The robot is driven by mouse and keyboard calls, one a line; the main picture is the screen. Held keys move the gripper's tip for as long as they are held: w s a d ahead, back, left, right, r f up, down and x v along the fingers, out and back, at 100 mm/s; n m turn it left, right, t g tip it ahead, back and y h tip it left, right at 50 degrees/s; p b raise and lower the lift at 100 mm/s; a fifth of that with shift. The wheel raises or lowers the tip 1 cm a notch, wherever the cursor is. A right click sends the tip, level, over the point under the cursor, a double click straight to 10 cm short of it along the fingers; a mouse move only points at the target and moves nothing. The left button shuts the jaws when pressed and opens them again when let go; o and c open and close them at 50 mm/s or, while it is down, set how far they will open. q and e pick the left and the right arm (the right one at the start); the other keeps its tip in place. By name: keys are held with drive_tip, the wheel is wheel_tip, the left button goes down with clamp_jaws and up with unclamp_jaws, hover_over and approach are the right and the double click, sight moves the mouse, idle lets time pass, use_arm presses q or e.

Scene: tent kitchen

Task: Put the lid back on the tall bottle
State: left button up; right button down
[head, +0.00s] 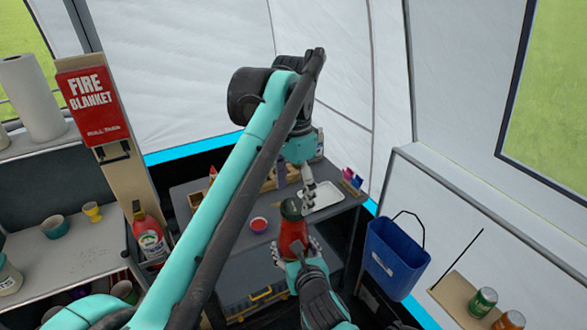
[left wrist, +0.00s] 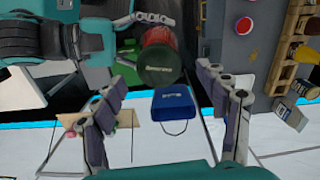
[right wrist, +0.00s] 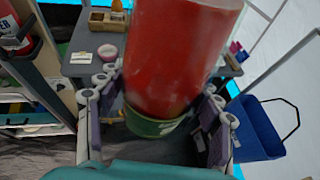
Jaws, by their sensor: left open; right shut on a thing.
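A red bottle (head: 293,238) with a dark green top stands between the fingers of my right gripper (head: 294,256), which is shut on it in front of the table. In the left wrist view its green part (left wrist: 158,65), with white lettering, faces the camera. In the right wrist view the red body (right wrist: 180,50) fills the middle, above a green band at the fingers. My left gripper (head: 308,188) is open and empty, pointing down above and behind the bottle; its spread fingers (left wrist: 168,112) show in the left wrist view. I cannot make out a separate lid.
A blue bucket (head: 397,250) hangs at the right. Cans (head: 484,301) sit lower right.

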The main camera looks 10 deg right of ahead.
use_arm(q)
wheel_tip(320, 180, up, 10)
drive_tip(key=shift+f, duration=0.25)
idle(0.6)
